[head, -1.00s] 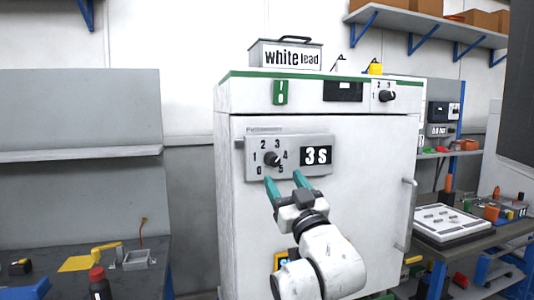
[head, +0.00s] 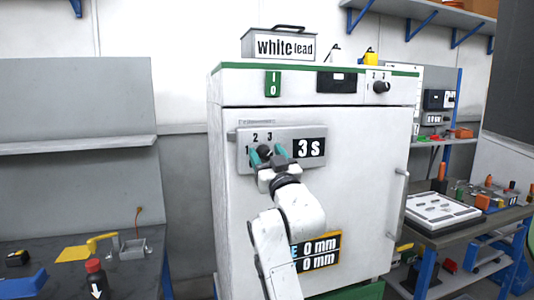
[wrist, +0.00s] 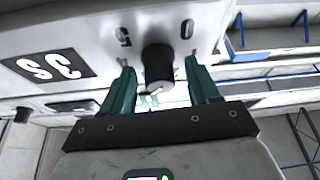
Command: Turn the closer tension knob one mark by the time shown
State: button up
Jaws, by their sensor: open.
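The black tension knob (head: 264,151) sits on a grey panel (head: 313,132) on the white cabinet's door. Numerals ring the knob; 1, 2 and 3 show in the head view, and the rest are hidden by my gripper. A display (head: 309,148) beside it reads "3 s". My gripper (head: 268,154) is open, with one green finger on each side of the knob. In the wrist view the knob (wrist: 157,66) stands between the two fingers, with a gap on both sides. I cannot tell which mark the knob points to.
A second, smaller knob (head: 380,87) and a green I/O switch (head: 272,83) are on the cabinet's top strip. A "white lead" box (head: 278,46) stands on top. A door handle (head: 398,203) sticks out at right. A "0 mm" sign (head: 318,251) is lower down.

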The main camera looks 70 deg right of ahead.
jog(key=shift+c, duration=0.3)
jog(key=c, duration=1)
jog(key=shift+o, duration=0.2)
jog(key=shift+d+r+n+t+y+p, duration=0.1)
jog(key=shift+r+n+t+y+p, duration=0.15)
jog(key=shift+n+p, duration=0.65)
jog(key=shift+f+n+t+y, duration=0.2)
jog(key=shift+n+t+y, duration=0.25)
jog(key=shift+n, duration=0.55)
jog(key=o, duration=1)
jog(key=b+v, duration=0.2)
jog(key=v, duration=0.8)
jog(key=shift+s+a+f, duration=0.15)
jog(key=shift+s+a, duration=0.05)
jog(key=shift+a, duration=0.15)
